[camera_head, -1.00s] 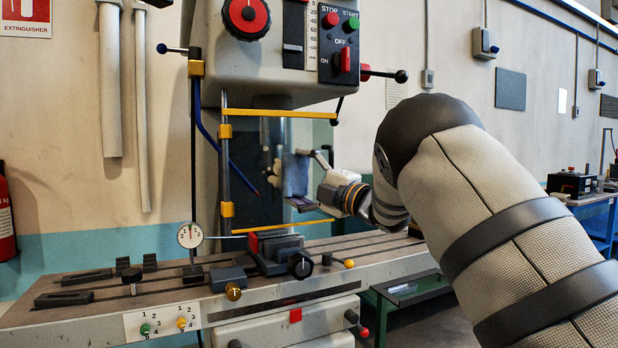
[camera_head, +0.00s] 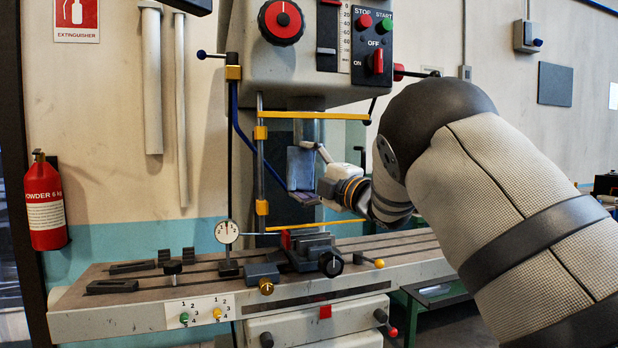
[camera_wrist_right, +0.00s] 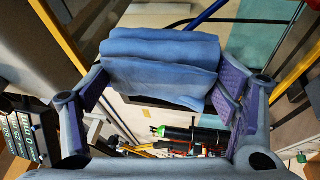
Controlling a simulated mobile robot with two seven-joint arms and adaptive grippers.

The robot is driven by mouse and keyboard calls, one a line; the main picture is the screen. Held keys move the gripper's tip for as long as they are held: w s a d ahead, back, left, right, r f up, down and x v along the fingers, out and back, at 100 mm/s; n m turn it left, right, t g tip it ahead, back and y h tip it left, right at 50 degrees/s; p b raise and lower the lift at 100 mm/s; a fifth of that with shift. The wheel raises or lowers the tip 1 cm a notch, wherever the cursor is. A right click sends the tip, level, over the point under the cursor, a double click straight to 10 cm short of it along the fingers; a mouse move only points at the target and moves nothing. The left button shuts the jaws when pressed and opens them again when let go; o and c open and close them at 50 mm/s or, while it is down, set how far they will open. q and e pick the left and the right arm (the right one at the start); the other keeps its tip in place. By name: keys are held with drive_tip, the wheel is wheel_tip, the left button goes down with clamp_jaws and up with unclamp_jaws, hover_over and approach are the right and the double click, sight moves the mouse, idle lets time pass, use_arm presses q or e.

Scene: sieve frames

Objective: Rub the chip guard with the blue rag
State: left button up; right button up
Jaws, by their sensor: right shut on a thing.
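The chip guard (camera_head: 278,204) is a clear panel with yellow bars at top and bottom, hung on a post under the milling machine's head. The blue rag (camera_head: 301,163) is in front of it, towards its middle. My right gripper (camera_head: 306,180) comes from the right and is shut on the rag. In the right wrist view the folded blue rag (camera_wrist_right: 160,60) is pinched between both purple-padded fingers. The guard's pane is seen beyond it. I cannot tell whether the rag touches the pane. My left gripper is out of view.
The machine table (camera_head: 130,318) lies below, with a vise (camera_head: 312,250), a dial gauge (camera_head: 227,232) and clamps on it. The control panel (camera_head: 372,40) is above. A fire extinguisher (camera_head: 45,205) hangs at the far left. My right arm covers much of the right side.

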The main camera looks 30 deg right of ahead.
drive_tip(key=s+d, duration=0.1)
drive_tip(key=d, duration=0.7)
drive_tip(key=shift+s+r, duration=0.2)
drive_tip(key=shift+s, duration=0.2)
drive_tip(key=shift+s+a, duration=0.25)
drive_tip(key=shift+s, duration=0.7)
drive_tip(key=shift+s+a, duration=0.25)
drive_tip(key=shift+s, duration=0.7)
drive_tip(key=shift+s+a, duration=0.25)
drive_tip(key=shift+s, duration=0.7)
drive_tip(key=shift+s, duration=0.1)
drive_tip(key=shift+s+a, duration=0.2)
drive_tip(key=shift+s, duration=0.5)
drive_tip(key=shift+s+a, duration=0.15)
drive_tip(key=shift+s, duration=0.5)
